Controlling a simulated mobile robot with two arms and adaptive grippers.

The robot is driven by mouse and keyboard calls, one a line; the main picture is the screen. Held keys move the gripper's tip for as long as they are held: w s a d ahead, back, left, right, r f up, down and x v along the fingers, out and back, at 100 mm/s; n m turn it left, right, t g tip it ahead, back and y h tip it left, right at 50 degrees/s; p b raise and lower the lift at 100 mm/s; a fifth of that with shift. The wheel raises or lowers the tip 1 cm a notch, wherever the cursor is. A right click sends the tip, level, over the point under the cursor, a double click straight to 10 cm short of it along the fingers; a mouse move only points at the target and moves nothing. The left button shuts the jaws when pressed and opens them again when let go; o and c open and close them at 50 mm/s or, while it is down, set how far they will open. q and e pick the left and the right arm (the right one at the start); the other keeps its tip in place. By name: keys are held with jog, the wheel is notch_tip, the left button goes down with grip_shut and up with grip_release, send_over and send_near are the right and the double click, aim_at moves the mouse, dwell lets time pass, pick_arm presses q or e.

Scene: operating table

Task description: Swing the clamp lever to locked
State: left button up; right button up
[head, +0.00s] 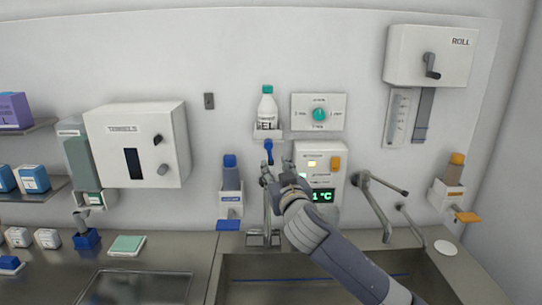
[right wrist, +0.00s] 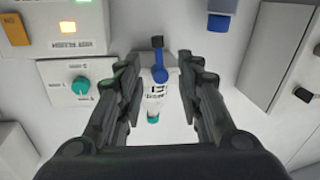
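The clamp lever (head: 268,148) is blue and hangs below a white bracket that holds a white bottle with a teal cap (head: 267,107). My right gripper (head: 277,170) is just below the lever in the head view, with its fingers apart. In the right wrist view, the blue lever (right wrist: 160,73) shows between the two open fingers of the gripper (right wrist: 158,72), its dark end pointing up in the picture. I cannot tell whether a finger touches it. My left gripper is not in view.
A dial panel (head: 319,112) is to the right of the bottle, and a box with a green temperature display (head: 322,195) is below it. A blue-capped dispenser (head: 230,175) is to the left. Taps (head: 374,205) and a sink are below.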

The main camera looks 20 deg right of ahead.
aim_at(270, 157)
jog(key=w, duration=0.3)
jog(key=w+p, duration=0.1)
jog(key=w, duration=0.1)
jog(key=w+d+p, duration=0.1)
jog(key=w, duration=0.2)
jog(key=shift+w, duration=0.35)
jog(key=shift+w+a, duration=0.1)
jog(key=shift+w, duration=0.05)
grip_shut()
